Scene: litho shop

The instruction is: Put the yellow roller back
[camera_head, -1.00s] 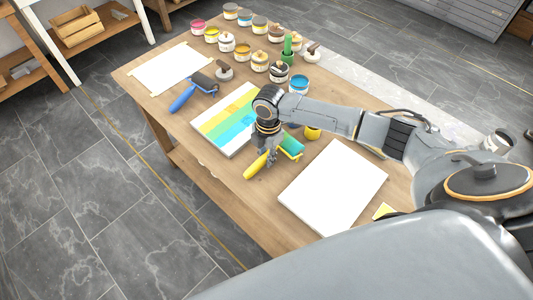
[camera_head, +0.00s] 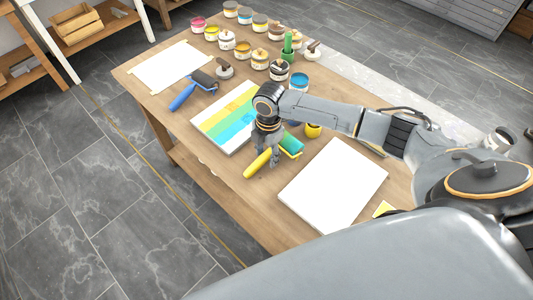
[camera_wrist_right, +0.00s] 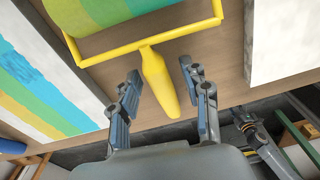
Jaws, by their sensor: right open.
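The yellow roller lies on the wooden table, its yellow handle (camera_head: 257,164) pointing to the front left and its green sleeve (camera_head: 291,144) at the right. My right gripper (camera_head: 268,160) is just above the handle. In the right wrist view the yellow handle (camera_wrist_right: 158,82) passes between the two spread fingers of my right gripper (camera_wrist_right: 158,95), and the green sleeve (camera_wrist_right: 100,12) sits in the yellow frame at the top. The fingers look apart from the handle.
A striped print (camera_head: 228,120) lies left of the roller and a blank white board (camera_head: 334,186) to its right. A blue-handled roller (camera_head: 183,97) lies farther left. Several ink jars stand at the back, and a yellow cup (camera_head: 313,130) stands behind the green sleeve.

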